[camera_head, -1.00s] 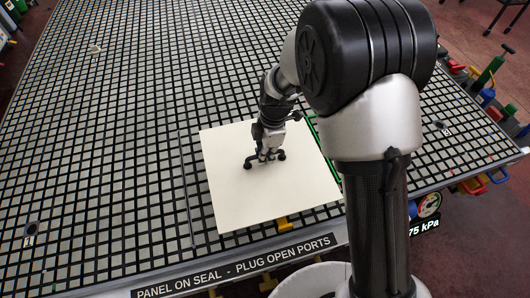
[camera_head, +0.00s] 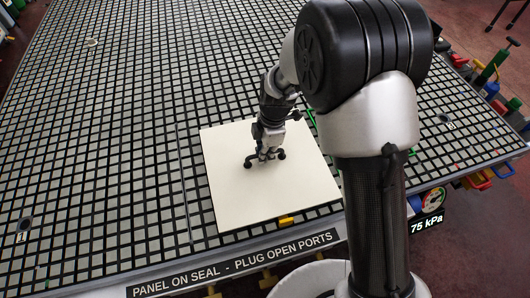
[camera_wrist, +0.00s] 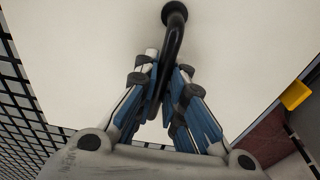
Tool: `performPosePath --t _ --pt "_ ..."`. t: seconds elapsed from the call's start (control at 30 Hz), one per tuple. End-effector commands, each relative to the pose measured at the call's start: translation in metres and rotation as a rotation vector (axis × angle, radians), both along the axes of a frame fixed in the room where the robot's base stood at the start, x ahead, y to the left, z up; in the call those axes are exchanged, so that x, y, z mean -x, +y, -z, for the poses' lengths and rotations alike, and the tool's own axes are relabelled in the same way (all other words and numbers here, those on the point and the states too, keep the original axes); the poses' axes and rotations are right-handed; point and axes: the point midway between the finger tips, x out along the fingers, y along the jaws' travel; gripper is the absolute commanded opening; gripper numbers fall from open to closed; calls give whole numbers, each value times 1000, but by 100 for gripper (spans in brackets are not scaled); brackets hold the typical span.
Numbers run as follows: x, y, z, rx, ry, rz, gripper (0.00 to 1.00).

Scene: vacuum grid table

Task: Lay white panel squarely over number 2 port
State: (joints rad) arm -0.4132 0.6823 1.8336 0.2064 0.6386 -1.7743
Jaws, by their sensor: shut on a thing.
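The white panel (camera_head: 240,195) is a square sheet near the table's front edge, with a black bar handle (camera_head: 250,161) on top. My gripper (camera_head: 267,156) is shut on this handle near the panel's middle. In the wrist view my gripper (camera_wrist: 165,95) has its blue-padded fingers either side of the black handle (camera_wrist: 175,38), with the white panel (camera_wrist: 235,40) beyond. Bits of a green outline (camera_head: 311,118) show at the panel's right edge. No number 2 port is visible; the panel hides the grid under it. I cannot tell whether the panel touches the table.
The dark grid table (camera_head: 120,130) is largely clear. The number 1 port (camera_head: 25,224) is open to view at front left; other ports show at far left (camera_head: 91,43) and right (camera_head: 447,117). A yellow block (camera_head: 287,220) sits by the panel's front edge. A gauge (camera_head: 432,199) reads 75 kPa.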

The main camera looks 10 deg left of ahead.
Motion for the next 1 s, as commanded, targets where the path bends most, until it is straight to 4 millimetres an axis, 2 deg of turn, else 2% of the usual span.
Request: performPosePath --t 0.57,1.0 --pt "-1 0 -1 -1 -3 0 0" --pt "-1 0 6 -1 -3 0 0"
